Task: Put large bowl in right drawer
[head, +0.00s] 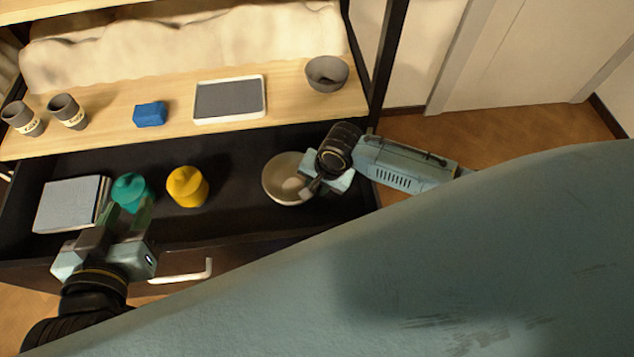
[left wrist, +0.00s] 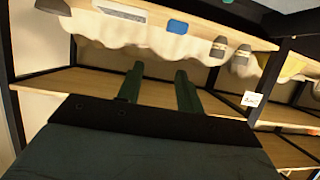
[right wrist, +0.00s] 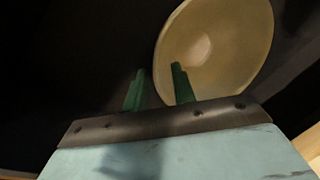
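A cream bowl (head: 282,178), the larger of two bowls in view, is at the right end of the open dark drawer (head: 235,215). My right gripper (head: 312,188) is at its right side. In the right wrist view the fingers (right wrist: 157,88) stand apart; one overlaps the inside of the bowl (right wrist: 225,50) and the other is just outside its rim. No firm grip shows, and I cannot tell whether the bowl touches the drawer floor. My left gripper (head: 120,222) is open and empty above the drawer's front left; its parted fingers (left wrist: 158,85) show in the left wrist view.
A teal jar (head: 130,190), a yellow jar (head: 187,187) and a grey-white box (head: 72,204) are in the drawer's left part. The wooden shelf (head: 180,90) behind holds two cups, a blue block, a tray and a small grey bowl (head: 327,73). A white handle (head: 182,276) is in front.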

